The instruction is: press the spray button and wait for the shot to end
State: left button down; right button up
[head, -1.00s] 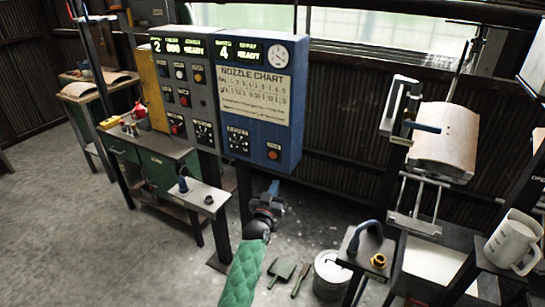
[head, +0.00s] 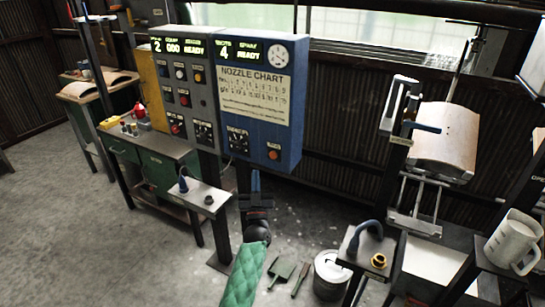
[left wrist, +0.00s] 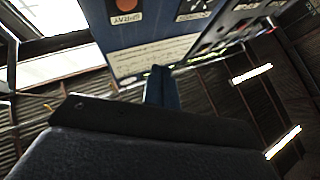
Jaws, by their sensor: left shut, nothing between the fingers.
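The blue control box (head: 262,90) carries a nozzle chart, and its display reads 4 and READY. The spray button (head: 273,154) is the round orange-red one at its lower right. It also shows in the left wrist view (left wrist: 126,5) above a label reading SPRAY. My left gripper (head: 256,178) is shut and empty, below and a little left of the button in the head view, apart from it. Its blue fingers (left wrist: 162,88) point toward the box in the left wrist view. My right gripper is not in view.
A grey control box (head: 186,88) with knobs and buttons adjoins the blue one on the left. A small stand (head: 203,197) is left of my arm. A curved tan panel (head: 446,138) hangs at right, and a white jug (head: 512,242) stands at far right.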

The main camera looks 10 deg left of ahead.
aim_at(273, 155)
pick_arm(q)
jog(key=shift+w+d+b, duration=0.5)
jog(key=shift+w+b, duration=0.05)
jog(key=shift+w, duration=0.85)
jog(key=shift+w+d+b, duration=0.5)
jog(key=shift+w+b, duration=0.1)
jog(key=shift+w, duration=0.75)
jog(key=shift+w+d+b, duration=0.5)
jog(key=shift+w+b, duration=0.05)
jog(key=shift+w, duration=0.85)
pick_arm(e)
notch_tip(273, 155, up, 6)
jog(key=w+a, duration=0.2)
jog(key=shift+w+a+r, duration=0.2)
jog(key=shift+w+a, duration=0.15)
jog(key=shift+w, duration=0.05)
pick_arm(q)
jog(key=shift+w+d, duration=0.1)
jog(key=shift+w, duration=0.05)
jog(key=shift+w+d, duration=0.1)
jog(key=shift+w, duration=0.1)
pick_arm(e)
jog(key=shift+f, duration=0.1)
